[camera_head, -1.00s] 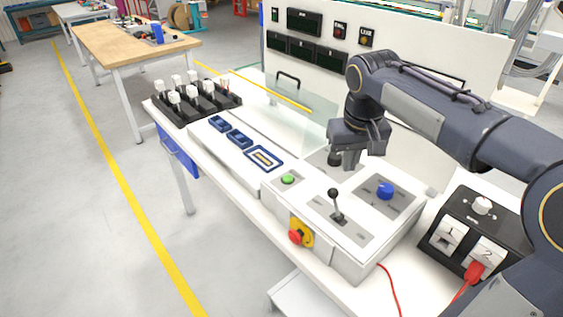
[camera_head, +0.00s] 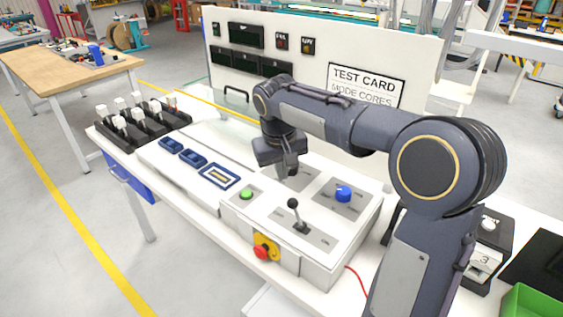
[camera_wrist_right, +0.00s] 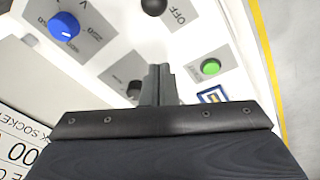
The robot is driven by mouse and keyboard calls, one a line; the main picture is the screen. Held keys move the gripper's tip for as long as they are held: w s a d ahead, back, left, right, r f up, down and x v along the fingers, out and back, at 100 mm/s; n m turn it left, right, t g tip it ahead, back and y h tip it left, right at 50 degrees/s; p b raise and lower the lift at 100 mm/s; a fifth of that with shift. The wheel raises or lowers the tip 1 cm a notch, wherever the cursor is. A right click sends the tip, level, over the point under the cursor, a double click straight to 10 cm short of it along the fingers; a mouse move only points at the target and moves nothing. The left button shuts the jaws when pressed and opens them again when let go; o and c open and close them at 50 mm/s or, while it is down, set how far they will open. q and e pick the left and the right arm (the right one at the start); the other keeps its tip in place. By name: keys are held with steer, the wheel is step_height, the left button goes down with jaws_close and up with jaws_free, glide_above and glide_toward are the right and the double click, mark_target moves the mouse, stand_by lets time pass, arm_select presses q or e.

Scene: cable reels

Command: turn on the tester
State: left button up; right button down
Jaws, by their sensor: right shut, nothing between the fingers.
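The tester is a white console (camera_head: 262,215) with a black ball-topped lever (camera_head: 300,222), a blue knob (camera_head: 343,194), a green button (camera_head: 246,194) and a red stop button on yellow (camera_head: 262,252). The lever leans slightly left in the head view; its ball (camera_wrist_right: 153,5) is cut off in the wrist view, near an OFF label. My right gripper (camera_head: 291,168) is shut and empty, pointing down over the console behind the lever. In the wrist view its fingers (camera_wrist_right: 158,72) are beside a dark control (camera_wrist_right: 134,88) that they partly hide. My left gripper is out of view.
A white panel with a TEST CARD sign (camera_head: 366,84) stands behind the console. A black rack (camera_head: 140,124) of white connectors is at the left end. A black box (camera_head: 488,238) and a green bin (camera_head: 530,300) are at right. A red cable runs by the console.

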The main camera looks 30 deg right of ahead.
mark_target(297, 214)
steer(key=f, duration=0.4)
steer(key=shift+w+d, duration=0.25)
steer(key=shift+s, duration=0.35)
steer(key=s, duration=0.3)
steer(key=shift+a+r+p, duration=0.2)
steer(key=shift+a+p, duration=0.1)
steer(key=shift+p, duration=0.1)
